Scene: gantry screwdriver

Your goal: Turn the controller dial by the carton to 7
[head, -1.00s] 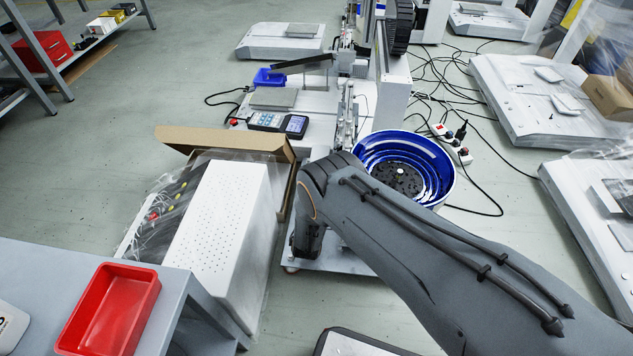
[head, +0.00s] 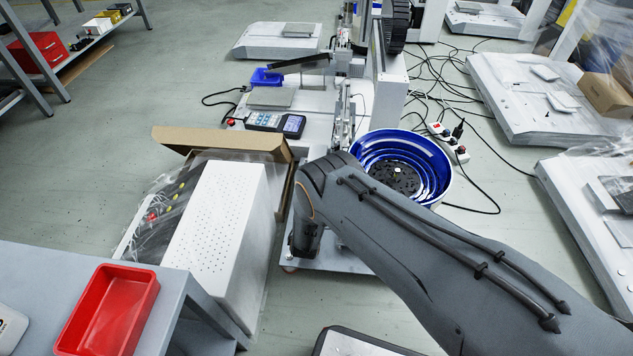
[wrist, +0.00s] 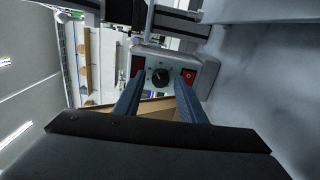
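In the wrist view the controller is a small grey box with a round black dial (wrist: 160,76) in the middle of its face. A red switch (wrist: 189,76) sits right of the dial and a dark red display or switch sits left of it. My gripper (wrist: 156,88) is open, its two blue-grey fingers apart and pointing at the controller face, with the dial showing between them. I cannot tell whether the fingertips touch the face. The dial's number is too small to read. In the head view my arm hides the controller, and the carton (head: 222,140) stands open at the left.
A white perforated case (head: 217,220) and clear plastic wrap stand beside the carton. A red tray (head: 108,310) sits on the grey table at lower left. Cables lie on the floor at the right.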

